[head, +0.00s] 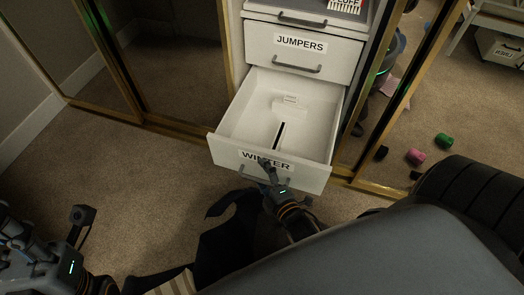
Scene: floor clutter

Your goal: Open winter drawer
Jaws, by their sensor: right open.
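The winter drawer (309,176) is the lowest white drawer in view, and it is pulled well out of the cabinet. Its "WINTER" label is partly covered by my right gripper. My right gripper (268,172) is at the drawer's front, by its grey handle (243,176). Its jaws are open; whether they touch the handle is hard to tell. Inside the drawer I see a pale floor with a dark slot-like mark and a small pale label-like shape. My left arm is at the lower left, and its gripper's jaws do not show clearly.
The shut jumpers drawer (340,60) is above. Gold-framed mirror doors flank the cabinet. Dark cloth (222,240) lies on the carpet below the drawer. A green block (444,140) and a pink block (416,156) show at the right. Carpet left of the drawer is clear.

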